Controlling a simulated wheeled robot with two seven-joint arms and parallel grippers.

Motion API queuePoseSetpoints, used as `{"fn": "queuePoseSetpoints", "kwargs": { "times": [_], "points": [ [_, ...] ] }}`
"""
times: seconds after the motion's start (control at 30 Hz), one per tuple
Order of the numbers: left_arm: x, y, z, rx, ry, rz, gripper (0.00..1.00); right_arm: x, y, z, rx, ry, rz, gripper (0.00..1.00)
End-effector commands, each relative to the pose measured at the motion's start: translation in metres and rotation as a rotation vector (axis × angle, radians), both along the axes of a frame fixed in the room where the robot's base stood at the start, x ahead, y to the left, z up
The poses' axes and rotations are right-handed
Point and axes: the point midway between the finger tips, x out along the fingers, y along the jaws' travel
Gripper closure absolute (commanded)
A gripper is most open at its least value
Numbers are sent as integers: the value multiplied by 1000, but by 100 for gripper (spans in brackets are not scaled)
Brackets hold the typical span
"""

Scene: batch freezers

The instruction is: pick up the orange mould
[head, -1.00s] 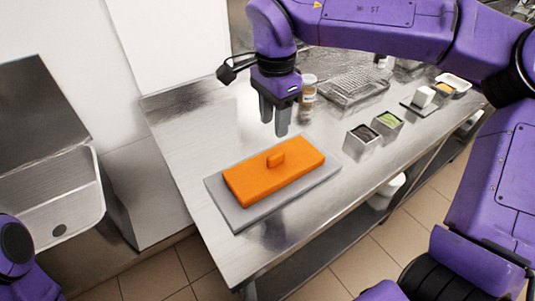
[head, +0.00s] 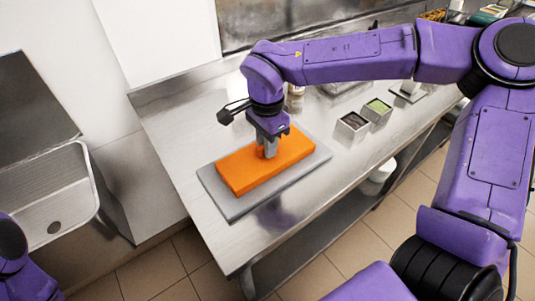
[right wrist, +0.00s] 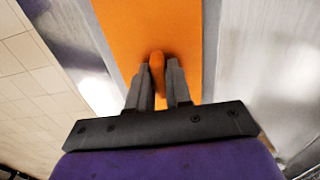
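The orange mould (head: 240,175) is a flat block with a small knob on top. It lies on a grey tray (head: 231,210) near the left end of the steel table. My right gripper (head: 265,152) points down at the middle of the mould. In the right wrist view the knob (right wrist: 157,68) sits between the fingertips (right wrist: 158,80), which look closed against its two sides. The mould appears to rest on the tray, with part of its top hidden by the fingers. My left gripper is out of view.
Two small steel containers, one dark-filled (head: 352,124) and one green-filled (head: 377,109), stand right of the mould. A jar (head: 296,97) stands behind my right gripper, partly hidden. A sink (head: 50,195) is at the left. The table's front left area is clear.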

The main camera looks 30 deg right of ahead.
Motion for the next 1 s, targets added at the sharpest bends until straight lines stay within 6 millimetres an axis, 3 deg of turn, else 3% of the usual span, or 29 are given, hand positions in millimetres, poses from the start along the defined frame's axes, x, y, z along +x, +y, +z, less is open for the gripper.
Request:
{"fn": "queuePoseSetpoints", "kwargs": {
  "times": [0.47, 0.63, 0.87, 1.0],
  "points": [
    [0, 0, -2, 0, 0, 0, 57, 1, 0, 9, 0, -3, 0, 100],
    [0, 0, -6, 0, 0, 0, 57, -2, -4, 40, 3, -10, -2, 100],
    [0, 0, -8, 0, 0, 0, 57, -35, -38, 96, 4, -9, -2, 100],
    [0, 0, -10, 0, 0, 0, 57, -62, -67, 111, 7, -7, -1, 100]
  ]
}}
